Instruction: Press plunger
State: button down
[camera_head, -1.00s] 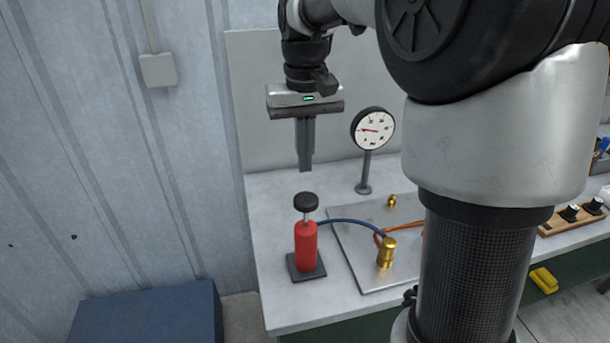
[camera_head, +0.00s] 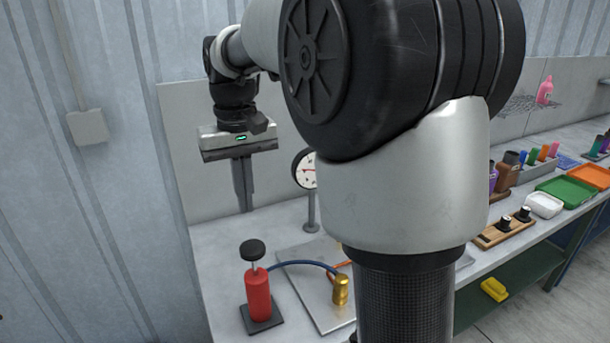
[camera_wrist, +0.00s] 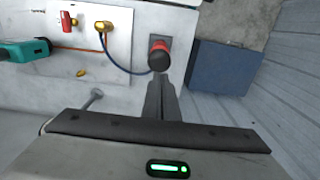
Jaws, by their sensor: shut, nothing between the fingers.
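The plunger is a black round knob (camera_head: 253,251) on a thin rod. It stands raised on top of a red cylinder (camera_head: 258,294), which is upright on a dark square base. In the wrist view the knob (camera_wrist: 160,62) shows just beyond my fingertips, with the red body (camera_wrist: 158,45) partly behind it. My gripper (camera_head: 246,211) is shut and empty, pointing down. It is above the knob and apart from it in the head view.
A blue hose (camera_head: 300,263) runs from the cylinder to a brass fitting (camera_head: 341,290) on a metal plate (camera_head: 306,286). A gauge (camera_head: 306,170) on a post stands behind, partly hidden by my arm. A blue box (camera_wrist: 225,65) lies beside the bench.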

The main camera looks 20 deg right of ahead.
notch_tip(320, 180, up, 6)
jog(key=f+p, duration=0.1)
jog(key=p, duration=0.2)
send_over(253, 247)
jog(key=shift+w+r, duration=0.15)
jog(key=shift+w, duration=0.1)
notch_tip(253, 247, down, 14)
jog(key=shift+b, duration=0.65)
notch_tip(253, 247, down, 6)
jog(key=b, duration=0.3)
jog(key=shift+s+r, duration=0.1)
jog(key=shift+r, duration=0.05)
jog(key=shift+s, duration=0.1)
